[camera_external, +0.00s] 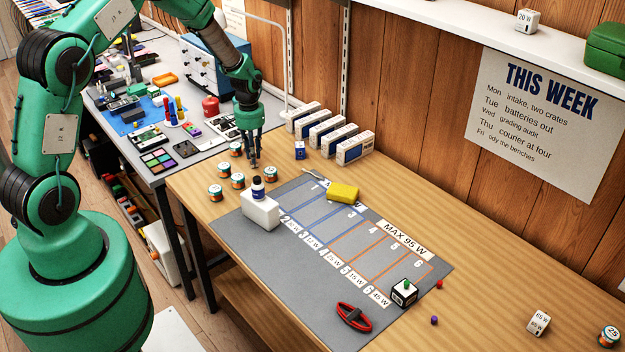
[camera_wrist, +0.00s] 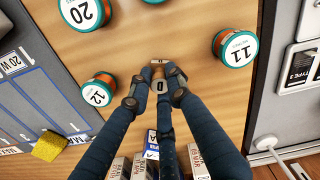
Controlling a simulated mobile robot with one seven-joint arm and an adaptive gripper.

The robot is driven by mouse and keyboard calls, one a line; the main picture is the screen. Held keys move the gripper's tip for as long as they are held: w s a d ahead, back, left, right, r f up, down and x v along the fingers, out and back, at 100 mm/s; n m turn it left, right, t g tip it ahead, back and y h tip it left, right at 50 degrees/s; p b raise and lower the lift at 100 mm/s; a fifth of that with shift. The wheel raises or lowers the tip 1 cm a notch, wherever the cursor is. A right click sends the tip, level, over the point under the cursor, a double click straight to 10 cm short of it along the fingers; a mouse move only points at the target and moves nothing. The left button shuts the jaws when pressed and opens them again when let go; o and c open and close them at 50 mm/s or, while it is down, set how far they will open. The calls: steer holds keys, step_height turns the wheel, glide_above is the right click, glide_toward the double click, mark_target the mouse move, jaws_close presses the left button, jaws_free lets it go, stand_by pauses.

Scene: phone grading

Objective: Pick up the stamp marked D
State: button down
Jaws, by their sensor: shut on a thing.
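My gripper (camera_external: 254,163) is low over the wooden bench, among the round tins. In the wrist view my gripper (camera_wrist: 160,80) has its dark fingers drawn together on a small stamp (camera_wrist: 159,86). The stamp has a pale face with a dark, rounded mark; it is too small to tell D from O. The fingers hide much of it. In the external view I cannot make the stamp out between the fingers. I cannot tell whether it touches the bench.
Round tins marked 20 (camera_wrist: 84,12), 11 (camera_wrist: 236,47) and 12 (camera_wrist: 97,91) surround my gripper. A blue box (camera_external: 300,151) and several white-and-blue boxes (camera_external: 353,149) stand to the right. A white block (camera_external: 261,212) stands on the grey mat (camera_external: 290,318).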

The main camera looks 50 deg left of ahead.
steer(key=shift+r+p, duration=0.65)
steer(key=shift+r, duration=4.4)
